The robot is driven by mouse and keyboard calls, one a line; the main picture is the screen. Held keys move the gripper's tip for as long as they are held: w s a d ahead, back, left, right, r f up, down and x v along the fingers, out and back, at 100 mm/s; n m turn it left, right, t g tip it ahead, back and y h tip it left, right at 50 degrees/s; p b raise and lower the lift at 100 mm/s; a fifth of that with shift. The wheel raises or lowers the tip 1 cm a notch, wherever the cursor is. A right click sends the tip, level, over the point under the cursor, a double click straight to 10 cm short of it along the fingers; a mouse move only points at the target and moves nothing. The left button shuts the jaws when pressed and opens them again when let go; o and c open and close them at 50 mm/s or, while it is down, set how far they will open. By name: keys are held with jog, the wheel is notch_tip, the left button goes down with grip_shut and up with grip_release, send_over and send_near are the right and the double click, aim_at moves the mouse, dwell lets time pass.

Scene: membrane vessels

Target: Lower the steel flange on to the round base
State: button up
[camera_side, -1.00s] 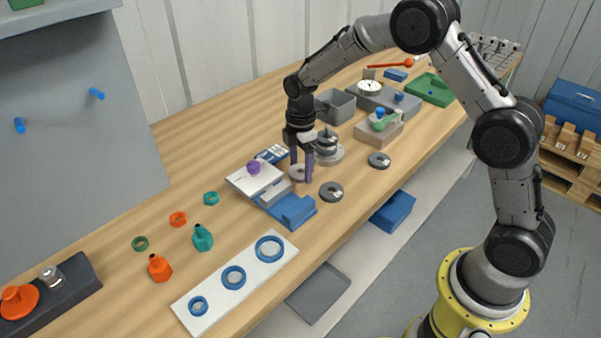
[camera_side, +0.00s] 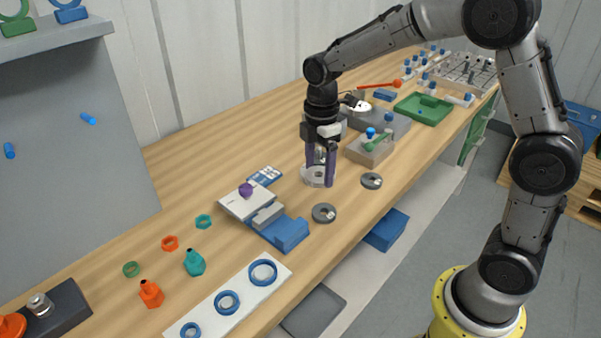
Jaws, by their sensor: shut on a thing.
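The round base (camera_side: 307,175) is a pale grey disc on the wooden bench, just right of the blue-and-grey fixture. My gripper (camera_side: 322,180) points down over it, its two purple fingers in front of and beside the base. The gripper is shut on the steel flange (camera_side: 320,157), a small grey piece mostly hidden between the fingers. The fingers and the small scale hide whether the flange touches the base or hangs above it.
Two dark grey rings (camera_side: 323,213) (camera_side: 371,180) lie on the bench in front. A blue-and-grey fixture (camera_side: 284,233) stands to the left. A beige block (camera_side: 369,152) with a green-handled tool stands close on the right. Grey bins stand behind.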

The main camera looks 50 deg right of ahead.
jog(key=s+r, duration=0.6)
jog(key=r, duration=0.1)
dwell(0.5)
jog(key=w+d+m, duration=0.1)
jog(key=w+d, duration=0.2)
jog(key=w, duration=0.1)
jog(key=w+d+f+m, duration=0.1)
jog(key=w+d+m, duration=0.1)
jog(key=w, duration=0.3)
jog(key=w+d+f+m, duration=0.1)
jog(key=w+d, duration=0.3)
jog(key=w, duration=0.1)
jog(key=shift+w+d, duration=0.25)
jog(key=shift+d, duration=0.15)
jog(key=shift+d+f+m, duration=0.3)
jog(key=shift+d+f, duration=0.05)
jog(key=shift+f, duration=3.85)
